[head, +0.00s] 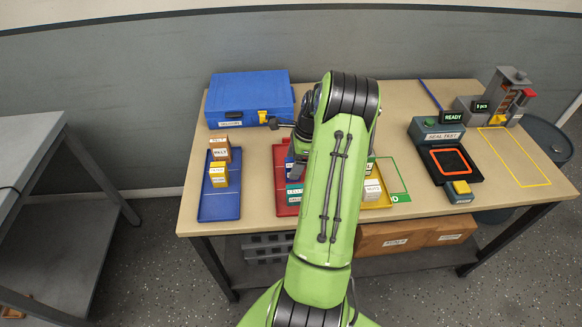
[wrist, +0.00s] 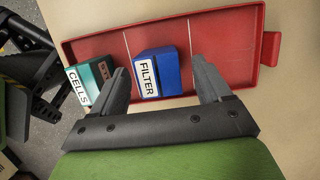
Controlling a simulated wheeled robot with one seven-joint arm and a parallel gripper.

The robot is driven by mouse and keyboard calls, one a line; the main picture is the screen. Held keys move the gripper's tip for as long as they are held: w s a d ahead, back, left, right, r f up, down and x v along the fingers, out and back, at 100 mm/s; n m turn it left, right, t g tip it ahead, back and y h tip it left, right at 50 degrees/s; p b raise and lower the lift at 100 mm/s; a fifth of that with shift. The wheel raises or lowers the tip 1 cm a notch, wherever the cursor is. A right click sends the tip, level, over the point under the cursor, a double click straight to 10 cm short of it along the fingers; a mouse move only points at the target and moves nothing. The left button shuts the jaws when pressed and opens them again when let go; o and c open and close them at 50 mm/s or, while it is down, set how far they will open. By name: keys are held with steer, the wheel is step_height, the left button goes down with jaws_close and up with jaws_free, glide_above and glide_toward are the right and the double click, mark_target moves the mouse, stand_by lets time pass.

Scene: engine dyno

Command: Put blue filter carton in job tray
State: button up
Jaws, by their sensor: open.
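The blue filter carton (wrist: 170,79), with a white FILTER label, sits in the red tray (wrist: 235,42). In the head view a blue bit of it seems to show left of my arm (head: 289,164), mostly hidden. My gripper (wrist: 160,66) is open, with its fingers on either side of the carton in the picture; I cannot tell whether they touch it or how far above they are. No tray label readable here says job tray. A blue tray (head: 232,206) lies left, and a yellow tray (head: 379,204) is partly hidden behind my arm.
A teal CELLS carton (wrist: 92,82) stands close to the left finger in the red tray. Brown and yellow cartons (head: 219,174) stand in the blue tray. A blue case (head: 250,93) is at the back left. The seal test station (head: 437,134) stands right, beside an empty yellow outline (head: 513,157).

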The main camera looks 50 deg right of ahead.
steer(key=p+v, duration=0.2)
steer(key=v, duration=0.6)
steer(key=w+a+r+n+h, duration=0.1)
steer(key=a+r+n, duration=0.65)
steer(key=a, duration=0.45)
steer(key=w+a+r+n+h, duration=0.2)
steer(key=a+r+n, duration=0.55)
steer(key=a, duration=0.45)
steer(key=s+a+r+n+t+y, duration=0.1)
steer(key=s+a+n+t, duration=0.2)
steer(key=s+a+n, duration=0.9)
steer(key=shift+s+a+r+n, duration=0.25)
steer(key=shift+s+a+n, duration=0.15)
steer(key=shift+s+a, duration=0.1)
steer(key=shift+r, duration=0.25)
